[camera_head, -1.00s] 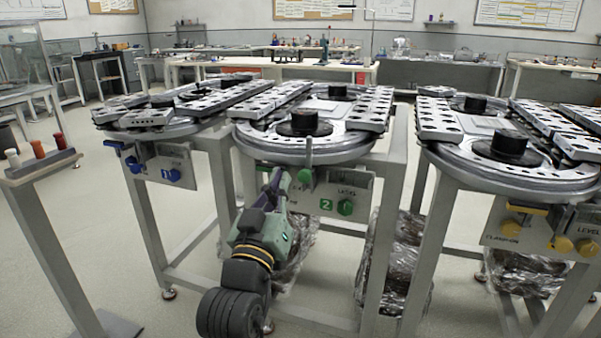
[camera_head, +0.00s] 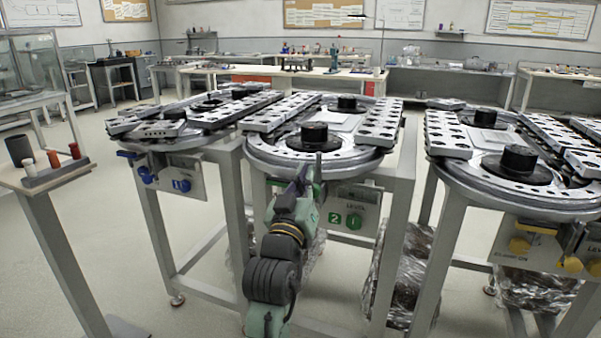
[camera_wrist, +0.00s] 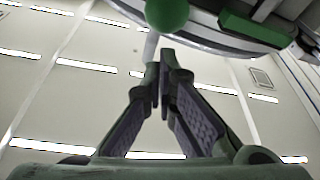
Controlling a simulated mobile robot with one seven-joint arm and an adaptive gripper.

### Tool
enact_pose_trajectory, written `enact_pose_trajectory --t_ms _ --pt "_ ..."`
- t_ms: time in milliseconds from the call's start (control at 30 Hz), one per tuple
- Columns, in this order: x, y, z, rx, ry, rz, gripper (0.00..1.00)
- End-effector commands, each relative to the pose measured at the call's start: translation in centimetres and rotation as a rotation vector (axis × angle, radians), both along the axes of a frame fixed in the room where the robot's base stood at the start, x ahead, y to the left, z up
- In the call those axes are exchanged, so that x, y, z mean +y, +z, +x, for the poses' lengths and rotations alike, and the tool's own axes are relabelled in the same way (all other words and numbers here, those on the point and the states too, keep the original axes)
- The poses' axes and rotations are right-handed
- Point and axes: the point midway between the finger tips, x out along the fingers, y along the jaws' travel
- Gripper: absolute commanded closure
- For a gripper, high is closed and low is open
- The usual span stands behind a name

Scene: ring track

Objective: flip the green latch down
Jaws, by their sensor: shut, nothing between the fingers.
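Station 2 is the middle ring table (camera_head: 270,168). In the wrist view a green ball knob (camera_wrist: 166,12) and a green bar (camera_wrist: 252,31) show under the ring's rim; I cannot tell which is the latch. A thin upright rod (camera_head: 318,166) stands at the table's front edge in the head view. My gripper (camera_head: 303,172) points upward in front of the panel, beside the rod, and hides part of this area. In the wrist view my gripper (camera_wrist: 166,68) is shut and empty, its tips below the ball. Contact cannot be told.
A green knob (camera_head: 354,221) marked LEVEL sits right of my gripper. The left table has blue controls (camera_head: 181,185), the right one yellow controls (camera_head: 519,244). A small stand (camera_head: 50,176) with coloured pegs is at far left. Table legs flank my arm.

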Motion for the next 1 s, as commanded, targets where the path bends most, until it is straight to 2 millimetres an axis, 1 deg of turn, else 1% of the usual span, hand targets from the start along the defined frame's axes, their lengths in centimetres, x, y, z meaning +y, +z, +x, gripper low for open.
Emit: enact_pose_trajectory --t_ms 33,167,567,667,767,900,1000 --pt "-0.1 -0.5 -0.1 0.001 0.0 0.0 1.0" --pt "-0.3 -1.1 -0.2 -0.001 0.001 0.001 1.0" --pt "-0.3 -1.4 -0.2 -0.001 0.001 0.001 1.0" --pt "-0.3 -2.4 -0.2 -0.001 -0.001 0.0 1.0" --pt "-0.3 -4.0 -0.2 0.0 -0.001 0.0 1.0" --pt "-0.3 -6.9 -0.2 0.0 0.0 -0.001 1.0" --pt "-0.4 -8.3 -0.2 0.0 -0.001 0.0 1.0"
